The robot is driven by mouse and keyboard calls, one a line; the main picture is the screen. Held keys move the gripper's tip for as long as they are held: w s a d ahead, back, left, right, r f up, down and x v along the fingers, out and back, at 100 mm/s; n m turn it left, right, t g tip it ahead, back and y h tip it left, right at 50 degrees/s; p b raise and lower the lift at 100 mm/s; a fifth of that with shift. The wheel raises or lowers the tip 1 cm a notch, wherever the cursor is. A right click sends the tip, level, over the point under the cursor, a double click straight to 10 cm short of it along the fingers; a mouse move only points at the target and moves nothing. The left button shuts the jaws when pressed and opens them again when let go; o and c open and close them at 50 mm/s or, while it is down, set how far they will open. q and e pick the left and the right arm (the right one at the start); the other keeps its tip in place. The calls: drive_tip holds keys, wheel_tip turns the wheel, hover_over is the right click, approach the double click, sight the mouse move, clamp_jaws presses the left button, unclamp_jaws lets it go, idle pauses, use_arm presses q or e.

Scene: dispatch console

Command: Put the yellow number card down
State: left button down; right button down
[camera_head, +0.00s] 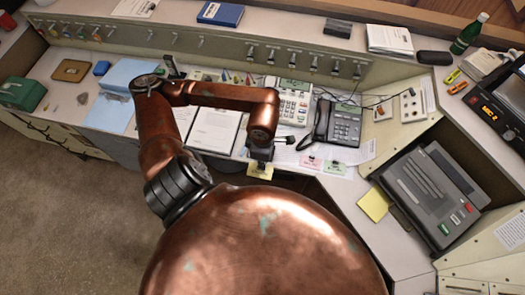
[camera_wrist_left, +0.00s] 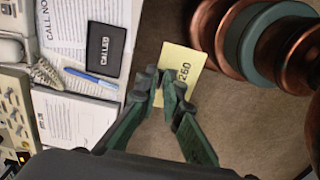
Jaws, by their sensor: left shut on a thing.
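My left gripper (camera_head: 261,154) is shut on the yellow number card (camera_head: 260,170) and holds it by one edge, at the front edge of the desk. In the left wrist view the card (camera_wrist_left: 184,66) is pale yellow with dark digits ending in "260". The fingertips (camera_wrist_left: 169,88) cover part of it, and the brown floor shows behind it. A pink card (camera_head: 311,163) and a green card (camera_head: 335,168) lie on the desk to the right of the gripper. My right gripper is not in view.
A grey phone (camera_head: 338,124) and a white keypad unit (camera_head: 290,100) stand behind the cards. A yellow pad (camera_head: 374,205) lies right, next to a dark console (camera_head: 430,195). The left wrist view shows a black "CALLED" card (camera_wrist_left: 102,48) and a blue pen (camera_wrist_left: 91,77).

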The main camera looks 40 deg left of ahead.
use_arm(q)
drive_tip(key=w+a+f, duration=0.8)
drive_tip(key=w, duration=0.1)
drive_tip(key=shift+w+a+f, duration=0.15)
drive_tip(key=shift+a+f, duration=0.2)
drive_tip(key=shift+f, duration=0.05)
drive_tip(key=shift+w+a+f, duration=0.35)
drive_tip(key=shift+f, duration=1.7)
drive_tip(key=shift+f, duration=0.1)
drive_tip(key=shift+f, duration=0.15)
drive_tip(key=c, duration=2.1)
unclamp_jaws()
wheel_tip(320, 180, up, 13)
drive_tip(key=shift+f, duration=0.2)
